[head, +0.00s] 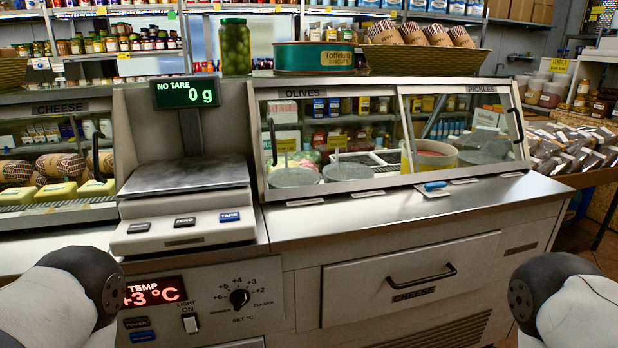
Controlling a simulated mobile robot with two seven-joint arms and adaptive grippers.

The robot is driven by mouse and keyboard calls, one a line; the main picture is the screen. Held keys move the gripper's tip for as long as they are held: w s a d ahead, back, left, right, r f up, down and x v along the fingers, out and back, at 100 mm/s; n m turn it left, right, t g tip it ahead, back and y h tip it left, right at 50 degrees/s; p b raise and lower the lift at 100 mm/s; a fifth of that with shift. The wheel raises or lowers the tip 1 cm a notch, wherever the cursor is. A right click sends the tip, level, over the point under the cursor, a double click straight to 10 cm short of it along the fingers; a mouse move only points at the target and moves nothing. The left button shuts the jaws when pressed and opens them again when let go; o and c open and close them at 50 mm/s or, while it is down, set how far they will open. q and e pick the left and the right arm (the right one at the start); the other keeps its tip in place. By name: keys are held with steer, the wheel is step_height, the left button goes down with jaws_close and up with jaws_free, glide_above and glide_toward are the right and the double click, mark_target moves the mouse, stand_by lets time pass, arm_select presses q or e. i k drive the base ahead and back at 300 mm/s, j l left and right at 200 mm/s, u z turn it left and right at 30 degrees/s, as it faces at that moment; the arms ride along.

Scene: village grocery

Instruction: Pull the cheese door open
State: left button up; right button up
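A grey panel labelled CHEESE (350,295) is set low in the counter front, right of centre. It has a black bar handle (421,274) and looks closed. At the left, a glass-fronted display also has a CHEESE sign (60,108); cheese blocks (52,191) and netted rolls sit inside. A dark upright handle (96,157) is at this display's right side; I cannot tell how far its glass is shut. White and black links of my two arms show at the lower left and lower right corners. Neither gripper is visible, and nothing touches either handle.
A scale (186,180) reading 0 g stands on the counter left of the OLIVES and PICKLES glass case (330,125). A temperature panel with a dial (239,298) is below it.

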mark_target(91, 104)
steer(key=u, duration=1.5)
